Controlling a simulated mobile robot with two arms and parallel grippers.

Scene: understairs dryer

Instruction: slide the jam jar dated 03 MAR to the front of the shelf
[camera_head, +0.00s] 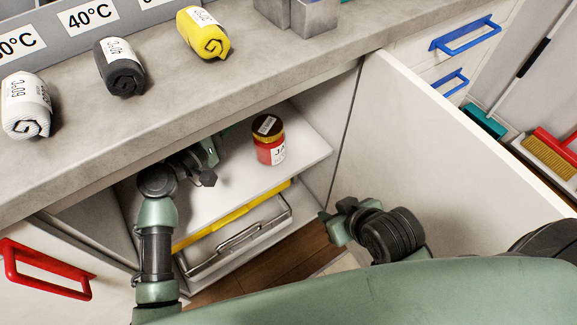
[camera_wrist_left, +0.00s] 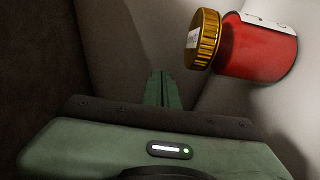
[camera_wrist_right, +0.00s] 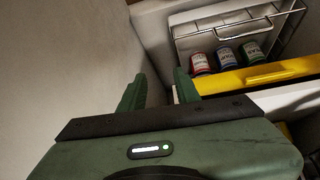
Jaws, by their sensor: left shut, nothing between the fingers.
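A jam jar (camera_head: 269,143) with red contents, a gold lid and a white label stands upright on the white shelf (camera_head: 222,192) inside the open cupboard, near the shelf's right part. A label lies on its lid; the date is too small to read. The jar also shows in the left wrist view (camera_wrist_left: 258,50), apart from the fingers. My left gripper (camera_head: 212,152) is in the cupboard, left of the jar, partly hidden under the counter edge. Its fingers are shut and empty in the left wrist view (camera_wrist_left: 165,80). My right gripper (camera_wrist_right: 158,82) is open and empty, outside the cupboard by the door.
The open door (camera_head: 430,135) stands on the right. The counter (camera_head: 165,125) overhangs the shelf and holds rolled cloths. Below the shelf is a yellow-edged wire rack (camera_head: 240,235); several small labelled containers sit there in the right wrist view (camera_wrist_right: 226,58). A red handle (camera_head: 40,270) projects at left.

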